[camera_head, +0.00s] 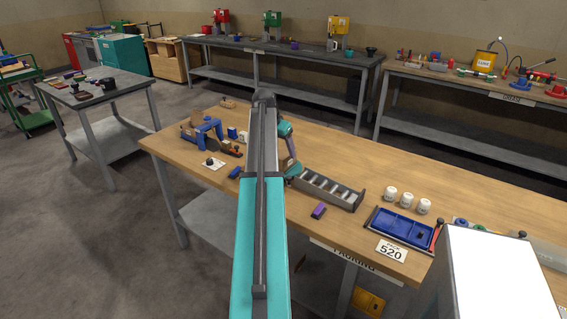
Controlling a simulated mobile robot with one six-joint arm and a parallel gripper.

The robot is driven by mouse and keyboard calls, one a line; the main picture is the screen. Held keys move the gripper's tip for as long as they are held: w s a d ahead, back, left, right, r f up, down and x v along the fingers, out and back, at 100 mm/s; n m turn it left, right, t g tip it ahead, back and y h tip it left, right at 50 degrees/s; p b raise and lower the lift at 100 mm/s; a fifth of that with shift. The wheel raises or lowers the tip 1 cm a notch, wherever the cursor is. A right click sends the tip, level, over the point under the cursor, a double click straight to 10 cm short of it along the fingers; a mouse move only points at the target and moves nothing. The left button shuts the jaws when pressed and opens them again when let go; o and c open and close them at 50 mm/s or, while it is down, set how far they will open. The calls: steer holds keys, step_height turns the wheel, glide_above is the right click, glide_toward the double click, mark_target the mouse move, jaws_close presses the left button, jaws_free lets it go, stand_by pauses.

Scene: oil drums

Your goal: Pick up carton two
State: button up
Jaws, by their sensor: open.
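No carton with a readable "two" shows, so I cannot tell which thing is carton two. Small box-like pieces lie on the wooden workbench (460,192): a purple block (318,211) near the front edge, a blue block (235,172) left of my arm, and a blue piece (232,132) beside a white one (242,137). My arm runs up the middle of the view and covers part of the bench. A teal and grey part of it (287,145) shows just right of the long link. My gripper's fingers do not show; they may be hidden behind the arm.
A grey slotted rack (328,188) stands right of my arm. A blue clamp-like tool (207,130) stands left. Bare wood lies behind the rack.

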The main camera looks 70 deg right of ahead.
mark_target(283, 153)
steer(key=shift+f, duration=0.1)
steer(key=shift+p+x, duration=0.95)
steer(key=shift+x, duration=1.55)
steer(key=c, duration=0.9)
